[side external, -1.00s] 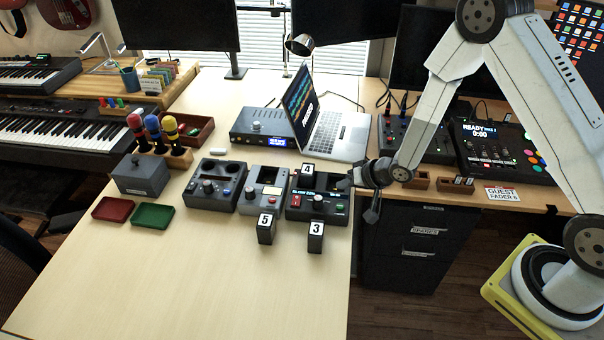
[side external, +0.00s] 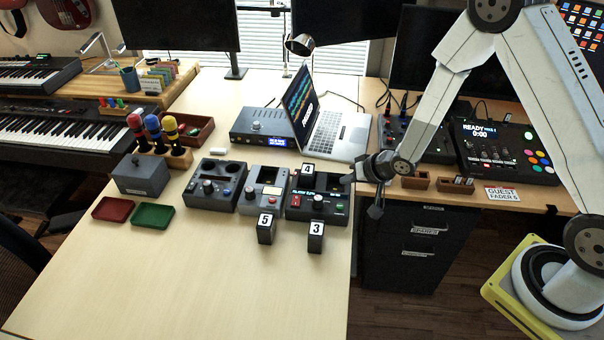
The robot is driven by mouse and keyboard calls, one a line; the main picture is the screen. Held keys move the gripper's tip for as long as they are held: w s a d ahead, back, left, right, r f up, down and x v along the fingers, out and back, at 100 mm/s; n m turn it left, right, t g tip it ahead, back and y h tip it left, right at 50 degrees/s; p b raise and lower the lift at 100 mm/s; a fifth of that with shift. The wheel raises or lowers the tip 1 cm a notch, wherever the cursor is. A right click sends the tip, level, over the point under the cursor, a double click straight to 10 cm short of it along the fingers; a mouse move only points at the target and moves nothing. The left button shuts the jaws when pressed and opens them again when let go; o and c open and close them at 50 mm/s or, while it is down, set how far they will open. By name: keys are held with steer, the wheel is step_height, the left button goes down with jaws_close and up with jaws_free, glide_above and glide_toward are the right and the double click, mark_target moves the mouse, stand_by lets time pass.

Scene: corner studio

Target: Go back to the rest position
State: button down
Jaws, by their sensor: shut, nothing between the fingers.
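My gripper (side external: 375,211) hangs at the end of my arm, just past the right edge of the light wood table (side external: 200,280). It points down, is shut and holds nothing. It is to the right of the dark device with the small screen (side external: 318,197), apart from it as far as this view shows. The fingers are small and dark here.
Blocks numbered 5 (side external: 266,229), 3 (side external: 316,237) and 4 (side external: 307,170) stand around the devices. An open laptop (side external: 337,135) is behind. A dark drawer cabinet (side external: 420,235) stands beyond my gripper. The table's front is clear.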

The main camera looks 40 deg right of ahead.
steer(key=s+r+n+g+h, duration=0.2)
steer(key=s+r+n+g, duration=0.2)
steer(key=s+r, duration=0.9)
steer(key=shift+s+d+r+g+h, duration=0.25)
steer(key=shift+s+g, duration=0.55)
steer(key=shift+s, duration=1.25)
steer(key=shift+a, duration=0.1)
